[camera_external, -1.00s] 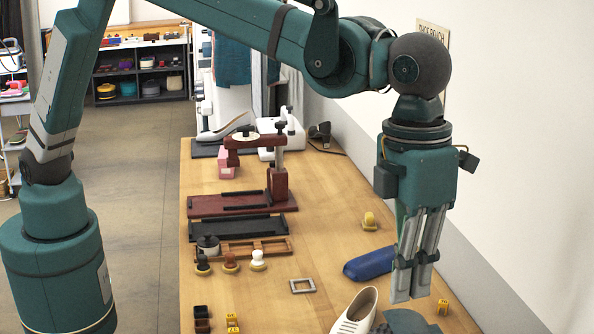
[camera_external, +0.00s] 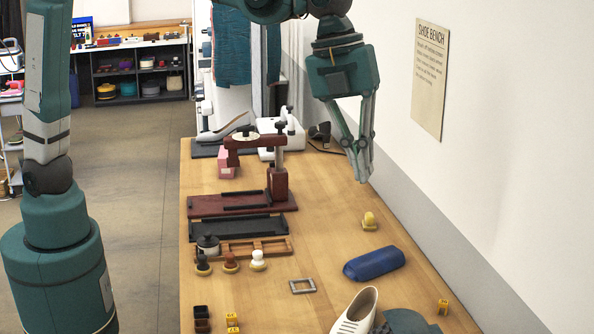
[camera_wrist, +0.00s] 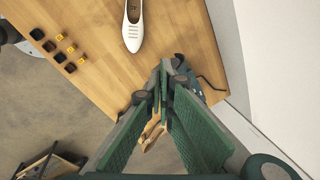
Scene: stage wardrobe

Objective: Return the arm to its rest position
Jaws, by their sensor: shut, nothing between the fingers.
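My gripper (camera_external: 362,180) hangs in the air above the right side of the bench, its fingers shut and empty, pointing down. It is well clear of the bench top in the external view. In the wrist view, my gripper (camera_wrist: 162,72) shows its two fingers meeting near the middle. My arm reaches across the top of the external view, partly out of frame. A white shoe (camera_external: 356,312) stands at the front of the bench, apart from the gripper. It also shows at the top of the wrist view (camera_wrist: 133,28).
A white wall with a sign (camera_external: 430,80) stands at right.

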